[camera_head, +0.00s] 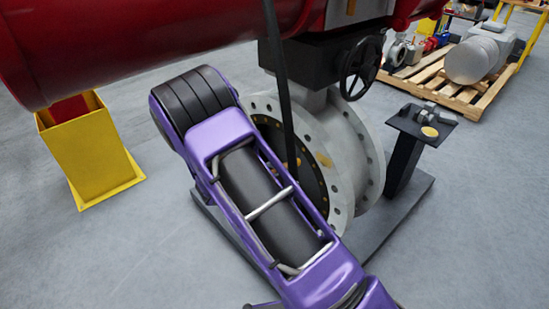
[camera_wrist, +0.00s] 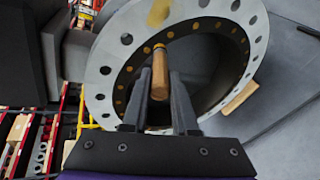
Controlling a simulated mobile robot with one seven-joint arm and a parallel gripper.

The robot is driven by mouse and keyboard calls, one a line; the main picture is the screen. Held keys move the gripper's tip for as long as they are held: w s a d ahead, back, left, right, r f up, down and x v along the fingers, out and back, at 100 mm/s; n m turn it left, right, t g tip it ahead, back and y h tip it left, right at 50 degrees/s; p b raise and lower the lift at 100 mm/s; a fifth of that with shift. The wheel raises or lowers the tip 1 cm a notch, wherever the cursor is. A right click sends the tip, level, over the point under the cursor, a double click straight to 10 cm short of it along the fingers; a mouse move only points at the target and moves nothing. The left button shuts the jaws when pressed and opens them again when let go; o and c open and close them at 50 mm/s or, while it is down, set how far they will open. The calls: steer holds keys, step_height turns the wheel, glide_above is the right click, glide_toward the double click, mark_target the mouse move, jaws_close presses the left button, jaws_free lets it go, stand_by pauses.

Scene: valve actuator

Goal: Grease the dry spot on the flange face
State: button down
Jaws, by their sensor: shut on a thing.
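The valve's pale grey flange (camera_wrist: 98,80) fills the upper middle of the wrist view, with bolt holes around its rim. Its dark inner ring (camera_wrist: 122,75) carries several small yellowish spots. A tan patch (camera_wrist: 158,12) shows at the top of the rim; I cannot tell which spot is dry. My gripper (camera_wrist: 161,80) is shut on a wooden-handled brush (camera_wrist: 160,72). The brush's dark, yellow-banded end points toward the ring; contact is unclear. In the head view the flange (camera_head: 262,104) is partly behind my purple arm, which hides the gripper and brush.
A black stand (camera_head: 410,125) at the right holds a yellowish round dish and a grey metal part. A red pipe (camera_head: 130,45) runs overhead, with a handwheel (camera_head: 361,68) below it. A yellow support (camera_head: 92,155) stands at left.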

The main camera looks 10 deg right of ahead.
mark_target(287, 167)
steer(key=shift+g+h, duration=0.5)
steer(key=d+f, duration=0.1)
steer(key=w+d+f+p, duration=0.1)
steer(key=d, duration=0.1)
steer(key=w+d+f, duration=0.1)
steer(key=shift+d+f, duration=0.15)
steer(key=shift+w+d, duration=0.45)
steer(key=shift+d, duration=0.2)
stand_by(1.0)
steer(key=shift+s, duration=0.1)
steer(key=s+d+b, duration=0.2)
steer(key=s+d, duration=0.2)
steer(key=s, duration=0.2)
stand_by(0.6)
steer(key=shift+s+f, duration=0.1)
